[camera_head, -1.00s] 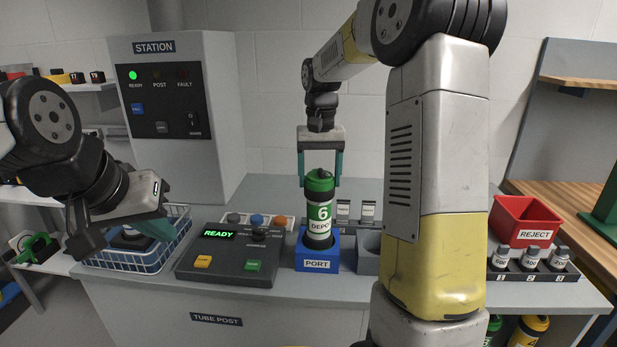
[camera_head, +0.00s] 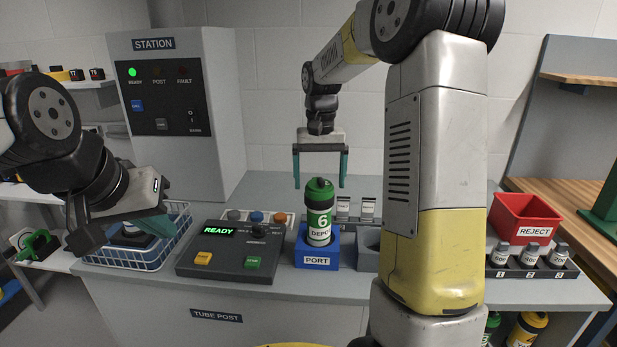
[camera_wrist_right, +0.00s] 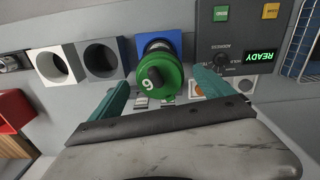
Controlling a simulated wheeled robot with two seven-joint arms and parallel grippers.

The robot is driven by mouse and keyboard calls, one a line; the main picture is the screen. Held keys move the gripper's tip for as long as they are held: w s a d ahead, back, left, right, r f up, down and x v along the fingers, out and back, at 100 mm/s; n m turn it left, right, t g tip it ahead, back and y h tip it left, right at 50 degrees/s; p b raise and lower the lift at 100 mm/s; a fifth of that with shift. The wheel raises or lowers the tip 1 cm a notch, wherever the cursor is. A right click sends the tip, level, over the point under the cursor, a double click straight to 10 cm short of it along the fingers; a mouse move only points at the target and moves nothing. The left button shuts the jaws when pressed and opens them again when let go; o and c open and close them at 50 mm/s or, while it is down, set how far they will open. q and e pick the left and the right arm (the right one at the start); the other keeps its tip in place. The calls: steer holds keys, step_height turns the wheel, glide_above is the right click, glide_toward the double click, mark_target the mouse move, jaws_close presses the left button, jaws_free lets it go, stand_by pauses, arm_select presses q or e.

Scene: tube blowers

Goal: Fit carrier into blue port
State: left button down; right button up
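The carrier (camera_head: 319,208) is a green-capped cylinder labelled "6 DEPOT". It stands roughly upright, with its lower end inside the blue port (camera_head: 317,262). In the right wrist view the carrier's green cap (camera_wrist_right: 158,84) and the blue port's rim (camera_wrist_right: 142,42) also show. My right gripper (camera_head: 320,182) is open and empty, with its teal fingers above and behind the cap, not touching it. My left gripper (camera_head: 125,238) hangs over the wire basket at the left; its dark and teal fingers look apart.
A grey socket (camera_head: 367,250) sits right of the port. The control panel (camera_head: 228,262) reads READY. A blue-white wire basket (camera_head: 150,257) is at the left. The red reject bin (camera_head: 524,219) and a rack of small bottles (camera_head: 531,268) are at the right.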

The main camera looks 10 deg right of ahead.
step_height(320, 180, up, 12)
steer(key=r, duration=0.1)
steer(key=s+r+n+t+y, duration=0.1)
steer(key=s+t, duration=0.2)
steer(key=s, duration=0.9)
steer(key=s+a+f+t, duration=0.1)
steer(key=s+f, duration=0.2)
steer(key=s, duration=0.3)
steer(key=s+a+f+n+t+y, duration=0.1)
steer(key=s+f+t, duration=0.1)
steer(key=s+f, duration=0.2)
steer(key=shift+s+f, duration=0.15)
steer(key=shift+s, duration=1)
steer(key=shift+a, duration=0.1)
